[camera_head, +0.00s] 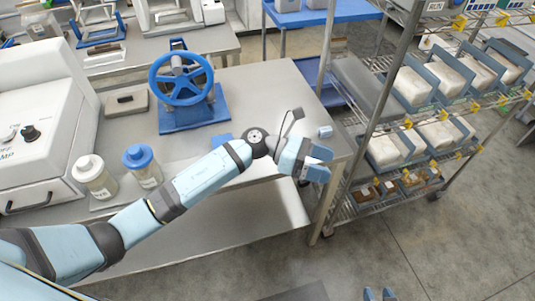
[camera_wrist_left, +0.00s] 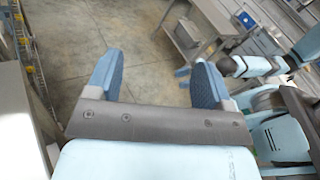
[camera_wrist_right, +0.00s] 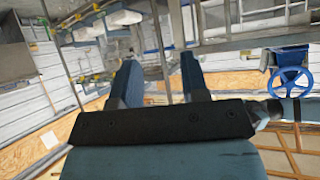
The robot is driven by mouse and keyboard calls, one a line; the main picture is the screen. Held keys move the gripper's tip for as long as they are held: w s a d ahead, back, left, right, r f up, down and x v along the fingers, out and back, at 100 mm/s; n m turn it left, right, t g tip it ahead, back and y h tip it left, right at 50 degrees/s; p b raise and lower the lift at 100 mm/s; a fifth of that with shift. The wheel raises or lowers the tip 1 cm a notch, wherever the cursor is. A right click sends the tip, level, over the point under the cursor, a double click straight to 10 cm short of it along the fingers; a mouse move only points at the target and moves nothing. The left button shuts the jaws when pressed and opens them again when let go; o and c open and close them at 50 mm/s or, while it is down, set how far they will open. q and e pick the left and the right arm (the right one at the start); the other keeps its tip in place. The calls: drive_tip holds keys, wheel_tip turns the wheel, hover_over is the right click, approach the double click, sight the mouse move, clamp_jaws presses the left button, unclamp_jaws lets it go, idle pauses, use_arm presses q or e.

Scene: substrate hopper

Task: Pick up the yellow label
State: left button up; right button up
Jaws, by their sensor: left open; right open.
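Several small yellow labels hang along the shelf edges of the wire rack, one of them a yellow label (camera_head: 459,22) on the upper shelf and another a yellow label (camera_head: 408,123) lower down. I cannot tell which one is meant. My left gripper (camera_head: 326,163) is open and empty, at the table's right end, left of the rack; its spread fingers show in the left wrist view (camera_wrist_left: 155,75). My right gripper (camera_head: 378,294) shows only its fingertips at the bottom edge; in the right wrist view (camera_wrist_right: 160,80) it is open and empty.
The wire rack (camera_head: 385,90) holds several white bags in blue-grey holders. The table (camera_head: 262,88) carries a blue handwheel (camera_head: 181,80), two bottles, one a blue-capped bottle (camera_head: 143,166), and a white machine (camera_head: 40,120). The floor (camera_head: 440,240) in front of the rack is clear.

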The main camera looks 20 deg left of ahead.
use_arm(q)
drive_tip(key=w+a+f+m+g+y+b, duration=0.1)
drive_tip(key=w+a+f+m+y+b, duration=0.35)
drive_tip(key=w+a+m+y, duration=0.45)
drive_tip(key=w+a+r+m+t+y+b, duration=0.1)
drive_tip(key=w+a+r+m+y, duration=0.1)
drive_tip(key=w+a+m+y, duration=0.5)
drive_tip(key=a+f+n, duration=0.1)
drive_tip(key=f, duration=0.1)
drive_tip(key=f+n, duration=0.1)
drive_tip(key=f, duration=0.1)
drive_tip(key=s+a+f+n+y, duration=0.1)
drive_tip(key=f, duration=0.2)
drive_tip(key=shift+a+p, duration=0.3)
drive_tip(key=shift+w+d+f+p, duration=0.1)
drive_tip(key=shift+w+f+p, duration=0.1)
drive_tip(key=shift+f, duration=1.3)
drive_tip(key=shift+w+d+f+p, duration=0.1)
drive_tip(key=shift+w+f+p, duration=0.05)
drive_tip(key=shift+f, duration=1.35)
drive_tip(key=c, duration=1)
